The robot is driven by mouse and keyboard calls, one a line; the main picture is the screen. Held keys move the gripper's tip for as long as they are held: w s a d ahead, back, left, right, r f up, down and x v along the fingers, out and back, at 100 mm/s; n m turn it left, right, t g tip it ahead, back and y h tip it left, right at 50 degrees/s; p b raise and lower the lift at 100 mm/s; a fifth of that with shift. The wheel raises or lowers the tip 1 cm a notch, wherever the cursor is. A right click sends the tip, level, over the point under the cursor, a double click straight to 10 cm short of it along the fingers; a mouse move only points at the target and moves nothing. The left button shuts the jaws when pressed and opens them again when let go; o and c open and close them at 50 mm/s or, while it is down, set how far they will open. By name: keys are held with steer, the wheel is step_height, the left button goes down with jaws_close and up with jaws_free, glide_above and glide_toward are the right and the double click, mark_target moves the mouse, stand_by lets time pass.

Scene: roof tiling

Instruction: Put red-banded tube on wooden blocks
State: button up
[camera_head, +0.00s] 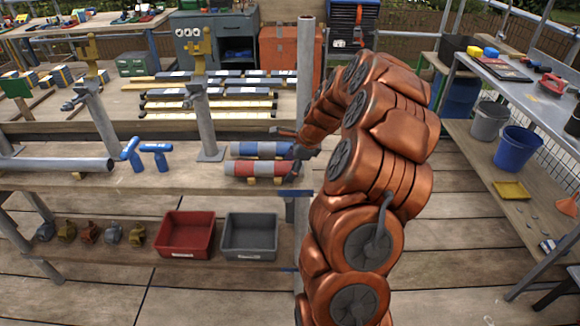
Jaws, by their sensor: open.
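The red-banded tube (262,169), grey with red bands, lies lengthwise near the front edge of the wooden bench in the head view. A blue-banded tube (262,149) lies parallel just behind it. My gripper (288,143) is open at the right ends of the two tubes, its fingers apart and nothing clearly between them. Whether it touches either tube cannot be told. Small tan patches show under the red-banded tube, too small to identify surely as wooden blocks.
A grey post (305,75) rises beside my gripper. An upright grey stand (204,120) and blue tools (154,150) are left of the tubes. A red bin (187,232) and a grey bin (249,234) sit on the lower shelf.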

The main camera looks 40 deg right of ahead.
steer(key=v, duration=1.2)
steer(key=s+a+r+n+g+p, duration=0.15)
steer(key=a+n, duration=0.25)
steer(key=a, duration=0.4)
steer(key=s+a+r+n+g+p, duration=0.1)
steer(key=s+a+r+n, duration=0.25)
steer(key=a, duration=0.45)
steer(key=s+a+r+n+g+p, duration=0.1)
steer(key=s+a+n+p, duration=0.1)
steer(key=a+n, duration=0.4)
steer(key=s+a+n+g+h+p, duration=0.1)
steer(key=s+a+n, duration=0.4)
steer(key=s, duration=0.5)
steer(key=s+a+n+g+h+p, duration=0.1)
steer(key=s+a+n+p, duration=0.2)
steer(key=s, duration=0.8)
steer(key=a+r+n, duration=0.1)
steer(key=a+n, duration=0.1)
steer(key=n, duration=0.2)
steer(key=shift+s+a, duration=0.15)
steer(key=shift+s, duration=0.05)
steer(key=shift+g, duration=0.25)
